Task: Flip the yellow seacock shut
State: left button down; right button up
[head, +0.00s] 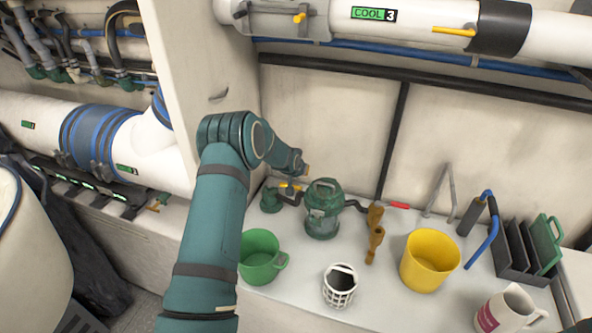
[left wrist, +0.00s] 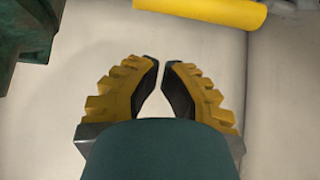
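The yellow seacock (head: 290,187) shows in the head view as a small yellow handle between a small green fitting (head: 270,200) and the green strainer (head: 323,210). My left gripper (head: 307,171) is just above and right of it, apart from it as far as I can see. In the left wrist view a yellow bar (left wrist: 200,11), which looks like the seacock handle, lies beyond the fingertips. There the left gripper (left wrist: 162,64) has its tips drawn almost together, with a thin empty gap. My right gripper is not in view.
The bench holds a green mug (head: 260,257), a white basket (head: 340,288), a yellow bucket (head: 430,262), a brown fitting (head: 375,235) and a white jug (head: 508,310). A large white pipe (head: 410,20) with yellow handles runs above.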

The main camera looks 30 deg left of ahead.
pick_arm(q)
jog(key=shift+s+d+f, duration=0.25)
jog(key=shift+s+f, duration=0.85)
jog(key=shift+f, duration=0.2)
jog(key=shift+s+d+b, duration=0.3)
jog(key=shift+s+b, duration=0.15)
jog(key=shift+s, duration=0.1)
